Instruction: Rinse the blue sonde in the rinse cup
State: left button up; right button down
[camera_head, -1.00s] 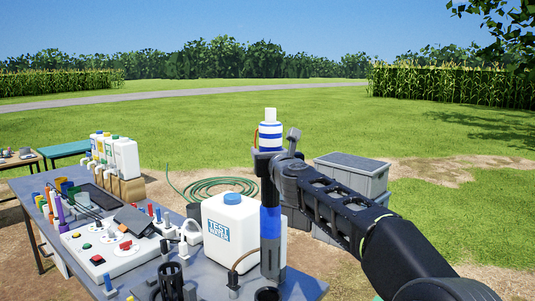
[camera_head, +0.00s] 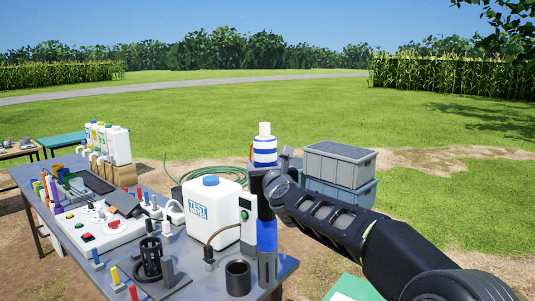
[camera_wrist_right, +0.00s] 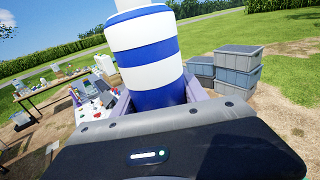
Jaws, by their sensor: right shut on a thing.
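The blue sonde (camera_head: 267,235) hangs upright from my right gripper (camera_head: 264,182), near the table's front right corner. It has blue and white bands on top, a blue body and a grey lower end. In the wrist view its banded top (camera_wrist_right: 145,50) stands between the jaws (camera_wrist_right: 158,97), which are shut on it. A dark open cup (camera_head: 238,278), apparently the rinse cup, stands on the table just left of the sonde's lower end. The sonde appears outside the cup, and the gap in depth is hard to judge. My left gripper is out of view.
A white water jug (camera_head: 213,208) and a small meter with a green display (camera_head: 247,210) stand behind the cup. A black cage-like guard (camera_head: 150,257) is to the left. Grey crates (camera_head: 338,175) are beyond the table. Open ground lies right of the table.

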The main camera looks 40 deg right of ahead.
jog(key=s+a+f+n+y, duration=0.1)
jog(key=s+a+f+y, duration=0.1)
jog(key=a+f, duration=0.7)
jog(key=s+a+f+n+t+y, duration=0.1)
jog(key=s+a+f+n+y, duration=0.1)
jog(key=a+f, duration=0.7)
jog(key=s+a+f+n+y, duration=0.1)
jog(key=s+a+f+y, duration=0.1)
jog(key=a+f, duration=0.7)
notch_tip(320, 180, down, 9)
jog(key=shift+s+r+y, duration=0.15)
jog(key=shift+r+y, duration=0.05)
jog(key=shift+y, duration=0.2)
jog(key=shift+d+r+t, duration=0.3)
jog(key=shift+d+r, duration=0.05)
jog(key=shift+r, duration=0.5)
